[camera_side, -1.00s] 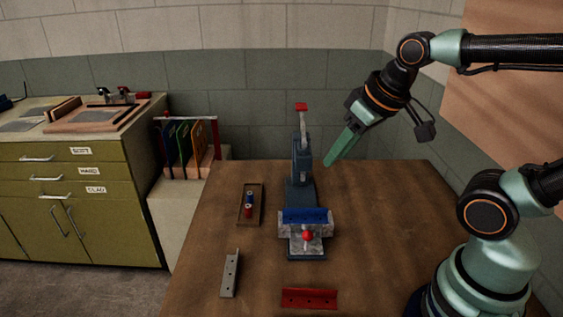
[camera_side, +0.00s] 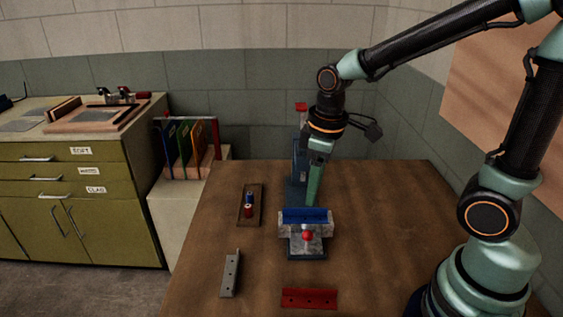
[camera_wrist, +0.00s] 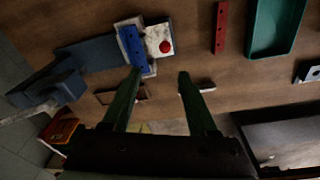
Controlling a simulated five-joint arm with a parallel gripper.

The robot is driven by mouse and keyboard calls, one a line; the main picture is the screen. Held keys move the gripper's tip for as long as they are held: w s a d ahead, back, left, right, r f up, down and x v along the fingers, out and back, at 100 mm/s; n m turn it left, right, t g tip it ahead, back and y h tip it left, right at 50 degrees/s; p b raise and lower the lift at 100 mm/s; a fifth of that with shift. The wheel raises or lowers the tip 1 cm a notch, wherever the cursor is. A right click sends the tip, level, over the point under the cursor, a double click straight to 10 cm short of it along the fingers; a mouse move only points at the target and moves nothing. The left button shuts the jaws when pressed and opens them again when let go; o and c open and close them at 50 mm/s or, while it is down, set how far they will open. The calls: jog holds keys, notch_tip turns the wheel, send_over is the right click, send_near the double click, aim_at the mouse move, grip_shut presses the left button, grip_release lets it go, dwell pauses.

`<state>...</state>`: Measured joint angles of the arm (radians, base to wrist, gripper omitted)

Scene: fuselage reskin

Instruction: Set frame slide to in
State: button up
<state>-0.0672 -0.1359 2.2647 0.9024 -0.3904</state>
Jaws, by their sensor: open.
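The frame slide appears to be the grey block with a red ball knob (camera_side: 308,236) at the front of the blue-grey press (camera_side: 299,160). A blue angled piece (camera_side: 305,215) lies across the top of the block. The wrist view also shows the red knob (camera_wrist: 166,47) and the blue piece (camera_wrist: 132,45). My gripper (camera_side: 313,202) points down, just behind the blue piece in the side view, and hides part of the press. In the wrist view its two green fingers (camera_wrist: 160,73) are apart with nothing between them. I cannot tell its exact height.
A red bracket (camera_side: 309,298) and a grey bracket (camera_side: 231,273) lie towards the table's front. A small brown tray (camera_side: 259,190) with red and blue cylinders lies left of the press. The press's red-topped lever (camera_side: 301,106) stands upright behind. A green tray (camera_wrist: 262,30) shows in the wrist view.

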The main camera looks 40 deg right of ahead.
aim_at(308, 231)
jog(key=f, duration=0.1)
jog(key=f+n, duration=0.1)
jog(key=f+g, duration=0.1)
jog(key=shift+w+a+f+n, duration=0.2)
jog(key=shift+a+f+n, duration=0.05)
jog(key=shift+a+n, duration=0.05)
notch_tip(308, 231, down, 12)
jog(key=shift+r, duration=0.1)
grip_shut()
dwell(0.5)
jog(key=shift+w+d, duration=0.1)
dwell(1.0)
